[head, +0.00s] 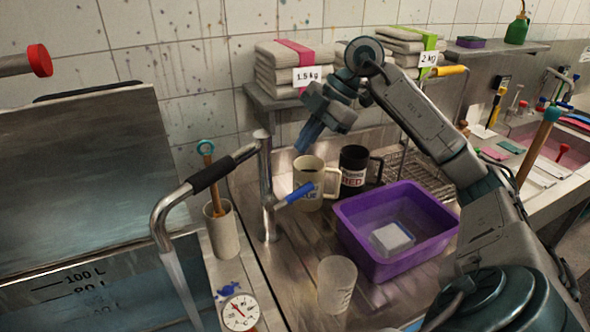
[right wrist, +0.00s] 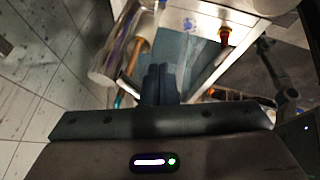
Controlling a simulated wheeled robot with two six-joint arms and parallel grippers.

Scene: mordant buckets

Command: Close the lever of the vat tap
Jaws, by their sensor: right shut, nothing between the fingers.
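The vat tap (head: 265,185) is an upright steel pipe between the vat and the sink counter. A bent spout with a black sleeve reaches left from its top towards the vat. Its blue lever (head: 294,194) sticks out to the right from the pipe, low down and tilted slightly up. My right gripper (head: 308,137) is shut and empty, pointing down above and to the right of the lever, apart from it. Its closed fingers also show in the right wrist view (right wrist: 160,82). I cannot make out the lever in that view. My left gripper is not in view.
A cream mug (head: 308,180) and a black mug (head: 353,168) stand behind the lever. A purple tub (head: 375,260) and a clear beaker (head: 337,284) are nearer. A holder (head: 221,238) with a wooden-handled tool stands left of the pipe. A shelf with towels (head: 285,72) is above.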

